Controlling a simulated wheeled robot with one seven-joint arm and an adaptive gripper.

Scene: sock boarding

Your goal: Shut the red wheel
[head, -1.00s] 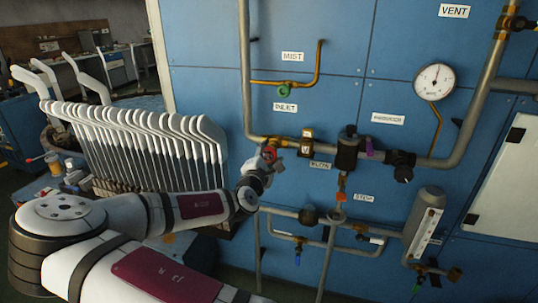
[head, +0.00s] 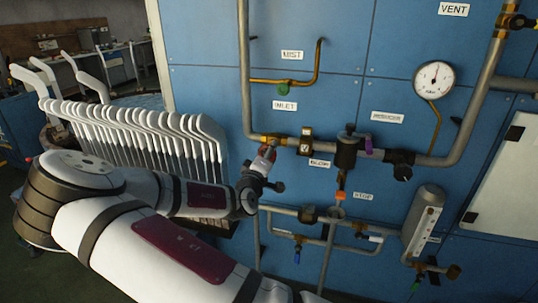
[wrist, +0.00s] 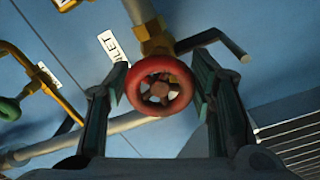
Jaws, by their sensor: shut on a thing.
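The red wheel (wrist: 160,66) is a small round spoked handwheel on a brass valve fitting, in the middle of the wrist view. My gripper (wrist: 160,80) has one finger on each side of its rim and is shut on it. The wheel faces the wrist camera. In the head view my gripper (head: 266,156) is at the left end of the horizontal pipe, below the INLET label, and mostly hides the wheel. How far the wheel has been turned cannot be told.
A green wheel (head: 283,89) is on a thin brass pipe above. Right of my gripper are a dark valve body (head: 346,152), a purple handle (head: 369,146) and a pressure gauge (head: 434,79). White sock boards (head: 140,130) stand in a row at left, close behind my arm.

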